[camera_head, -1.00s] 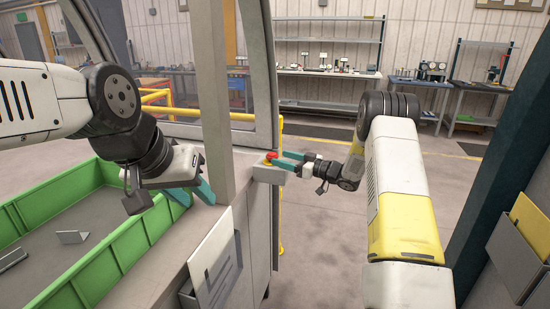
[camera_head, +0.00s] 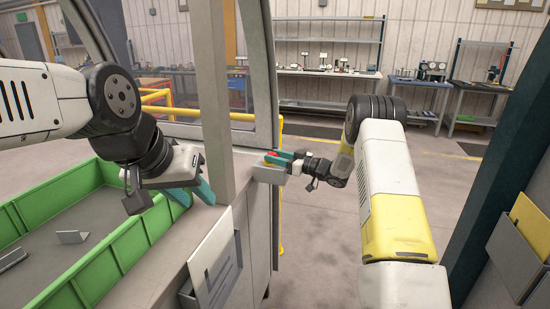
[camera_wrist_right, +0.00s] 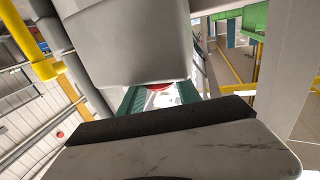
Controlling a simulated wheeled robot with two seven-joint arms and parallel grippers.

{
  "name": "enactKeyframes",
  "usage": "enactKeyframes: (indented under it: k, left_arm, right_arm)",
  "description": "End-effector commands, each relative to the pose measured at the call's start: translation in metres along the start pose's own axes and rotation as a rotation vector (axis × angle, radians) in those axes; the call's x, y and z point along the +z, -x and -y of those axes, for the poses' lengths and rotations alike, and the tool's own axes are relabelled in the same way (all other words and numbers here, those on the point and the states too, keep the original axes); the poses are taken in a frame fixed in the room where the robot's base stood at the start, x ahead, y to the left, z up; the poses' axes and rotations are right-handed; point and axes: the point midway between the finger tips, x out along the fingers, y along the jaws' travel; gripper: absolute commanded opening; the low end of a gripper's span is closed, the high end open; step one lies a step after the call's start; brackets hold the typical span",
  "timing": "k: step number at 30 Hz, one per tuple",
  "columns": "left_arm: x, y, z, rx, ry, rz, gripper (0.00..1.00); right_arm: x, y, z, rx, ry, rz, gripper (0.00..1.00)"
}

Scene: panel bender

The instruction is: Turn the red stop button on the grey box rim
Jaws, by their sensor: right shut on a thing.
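The red stop button (camera_head: 270,154) sits on the rim of the grey box (camera_head: 268,174) at the right edge of the machine. My right gripper (camera_head: 274,157) is at the box with its teal fingers around the button, shut on it. In the right wrist view, a bit of the red button (camera_wrist_right: 159,87) shows between the two teal fingers (camera_wrist_right: 160,97), partly hidden behind the grey box. My left gripper (camera_head: 192,192) hangs over the ledge by the green crate, beside the grey post; its fingers are partly hidden, and its opening is unclear.
A green crate (camera_head: 124,255) with small metal parts stands at the left. A grey machine post (camera_head: 214,100) rises between the arms. A yellow rail (camera_head: 185,112) runs behind. Open floor (camera_head: 315,230) lies below my right arm.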

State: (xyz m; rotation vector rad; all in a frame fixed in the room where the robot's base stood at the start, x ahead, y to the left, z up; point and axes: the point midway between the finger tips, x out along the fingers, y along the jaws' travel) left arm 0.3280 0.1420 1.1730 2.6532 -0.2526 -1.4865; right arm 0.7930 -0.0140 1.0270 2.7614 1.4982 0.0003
Motion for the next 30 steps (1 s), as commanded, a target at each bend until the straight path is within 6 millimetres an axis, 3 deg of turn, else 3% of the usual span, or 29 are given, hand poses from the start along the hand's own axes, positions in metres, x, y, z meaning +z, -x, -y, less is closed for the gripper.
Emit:
enactKeyframes:
  k: [11, 30]
  left_arm:
    - [0.0, 0.0, 0.0, 0.0, 0.0, 0.0, 0.36]
    - [0.0, 0.0, 0.0, 0.0, 0.0, 0.0, 0.36]
  right_arm:
    - [0.0, 0.0, 0.003, 0.121, -0.003, 0.0, 0.0]
    - [0.003, -0.003, 0.011, 0.598, -0.003, 0.007, 0.0]
